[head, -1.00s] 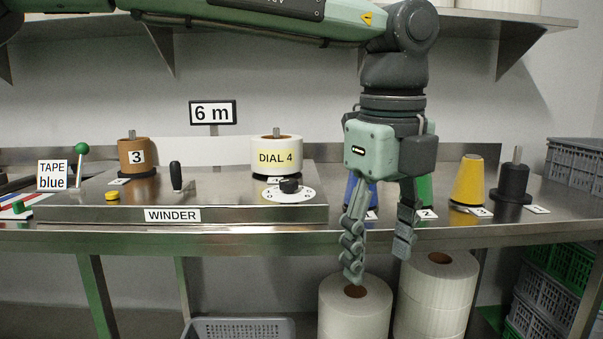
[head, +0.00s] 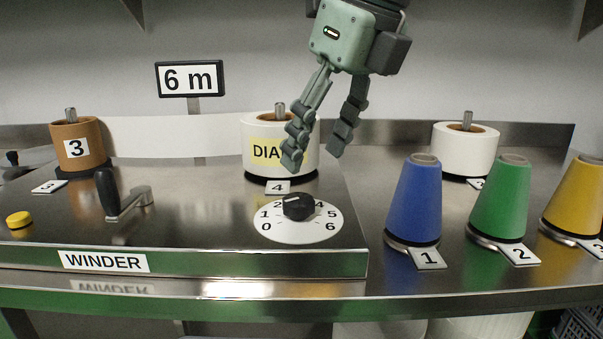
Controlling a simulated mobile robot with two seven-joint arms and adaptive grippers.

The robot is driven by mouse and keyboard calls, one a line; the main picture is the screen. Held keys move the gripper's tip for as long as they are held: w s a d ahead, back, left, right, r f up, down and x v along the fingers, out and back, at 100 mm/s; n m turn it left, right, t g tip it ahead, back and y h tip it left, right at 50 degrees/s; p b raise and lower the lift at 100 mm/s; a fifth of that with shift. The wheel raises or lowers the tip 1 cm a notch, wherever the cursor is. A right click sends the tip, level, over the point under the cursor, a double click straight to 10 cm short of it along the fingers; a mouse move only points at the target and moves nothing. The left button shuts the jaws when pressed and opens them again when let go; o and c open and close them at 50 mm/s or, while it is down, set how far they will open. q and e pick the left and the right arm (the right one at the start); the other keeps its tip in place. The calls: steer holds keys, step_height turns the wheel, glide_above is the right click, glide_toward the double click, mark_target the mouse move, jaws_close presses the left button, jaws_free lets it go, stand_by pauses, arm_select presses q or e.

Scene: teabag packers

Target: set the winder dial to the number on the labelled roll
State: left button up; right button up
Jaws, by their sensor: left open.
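The white roll (head: 256,126) stands on the winder (head: 190,241) and has a yellow label (head: 264,152). My gripper hides part of the label, but the earlier view reads "DIAL 4". The white winder dial (head: 298,231) lies on the winder top in front of the roll. It has a black knob (head: 298,207) and numbers around it from 0 to 6. I cannot tell for sure which number the knob points at. My left gripper (head: 313,160) is open and empty, fingers pointing down, above the dial and in front of the roll. My right gripper is out of view.
A crank handle (head: 107,193), a yellow button (head: 19,220) and a brown roll (head: 79,144) marked 3 are on the left. Blue (head: 414,203), green (head: 500,199) and yellow (head: 577,200) cones stand on the right. A "6 m" sign (head: 190,79) rises behind.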

mark_target(299, 198)
arm_select(q)
steer(key=x, duration=0.6)
steer(key=shift+s+a+f, duration=0.1)
steer(key=shift+a+f, duration=0.05)
steer(key=shift+f, duration=0.25)
steer(key=shift+a+f, duration=0.1)
steer(key=shift+f, duration=0.25)
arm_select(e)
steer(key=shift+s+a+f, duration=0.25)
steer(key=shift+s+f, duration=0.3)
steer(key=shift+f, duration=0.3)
arm_select(q)
steer(key=shift+c, duration=0.6)
steer(key=c, duration=1)
steer(key=shift+c, duration=0.2)
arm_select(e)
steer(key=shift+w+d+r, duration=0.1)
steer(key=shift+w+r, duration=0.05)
